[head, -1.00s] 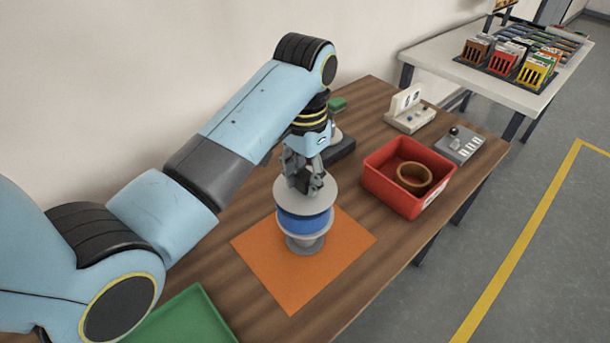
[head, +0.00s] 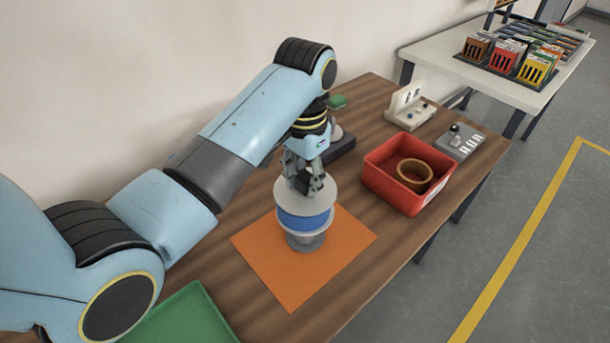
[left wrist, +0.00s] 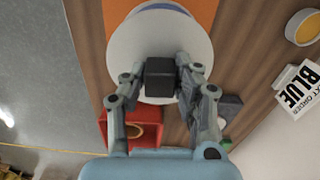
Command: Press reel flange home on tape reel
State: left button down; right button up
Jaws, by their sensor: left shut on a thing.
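The reel flange (head: 288,207) is a pale grey disc lying on top of the blue tape reel (head: 305,222). The reel stands upright on a grey round base (head: 306,242) on an orange mat (head: 290,280). My left gripper (head: 308,187) points down over the flange and is shut on the flange's dark block-shaped knob, which shows in the left wrist view (left wrist: 160,78) between the two fingers. In that view the flange (left wrist: 128,50) fills the area past the fingertips and hides most of the reel. My right gripper is not in view.
A red bin (head: 385,188) holding a brown ring (head: 414,172) stands to the right of the mat. A green tray (head: 185,318) lies at the front left. A lever box (head: 462,143) and a small sign stand (head: 409,112) are at the back right.

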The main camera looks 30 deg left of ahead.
pick_arm(q)
jog(key=shift+f, duration=0.25)
jog(key=shift+r, duration=0.1)
dwell(0.3)
jog(key=shift+r, duration=0.8)
jog(key=c, duration=0.9)
grip_release()
jog(key=shift+f, duration=0.1)
